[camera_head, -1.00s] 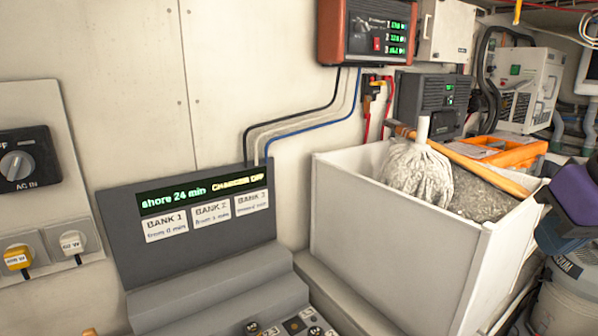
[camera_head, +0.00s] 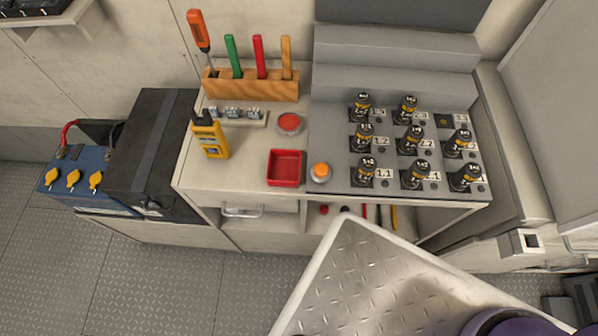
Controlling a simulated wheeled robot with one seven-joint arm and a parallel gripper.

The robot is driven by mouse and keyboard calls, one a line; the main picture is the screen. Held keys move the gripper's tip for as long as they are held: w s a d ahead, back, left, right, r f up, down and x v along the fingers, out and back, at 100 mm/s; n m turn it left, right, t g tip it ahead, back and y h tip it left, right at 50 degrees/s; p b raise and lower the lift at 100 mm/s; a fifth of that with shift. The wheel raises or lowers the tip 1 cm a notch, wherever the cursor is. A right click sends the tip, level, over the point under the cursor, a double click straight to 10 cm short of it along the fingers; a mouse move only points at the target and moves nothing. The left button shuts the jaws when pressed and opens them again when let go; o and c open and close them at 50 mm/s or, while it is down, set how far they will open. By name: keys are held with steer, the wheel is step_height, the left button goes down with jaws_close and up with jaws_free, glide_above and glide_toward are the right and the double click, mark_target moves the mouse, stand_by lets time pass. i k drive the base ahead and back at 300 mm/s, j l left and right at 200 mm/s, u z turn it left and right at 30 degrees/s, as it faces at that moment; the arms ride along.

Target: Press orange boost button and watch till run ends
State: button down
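The orange button (camera_head: 320,171) is a small round cap on a pale base, at the left front corner of the grey panel (camera_head: 395,185) on the bench. Nothing touches it. Several dark cylindrical pieces with yellow bands (camera_head: 410,139) stand upright on square spots of the panel; some spots carry labels such as 1.1 and 2.1. My gripper is not in view. The display is out of view now, so its present reading cannot be seen.
A red round piece (camera_head: 289,122), a red square tray (camera_head: 286,167), a yellow meter (camera_head: 211,138) and a wooden tool rack (camera_head: 251,84) share the bench (camera_head: 235,180). Batteries (camera_head: 150,150) stand left. A white-rimmed metal-plate surface (camera_head: 370,280) fills the front. Floor (camera_head: 150,280) at left is clear.

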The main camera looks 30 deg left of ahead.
mark_target(320, 169)
steer(key=u, duration=1.35)
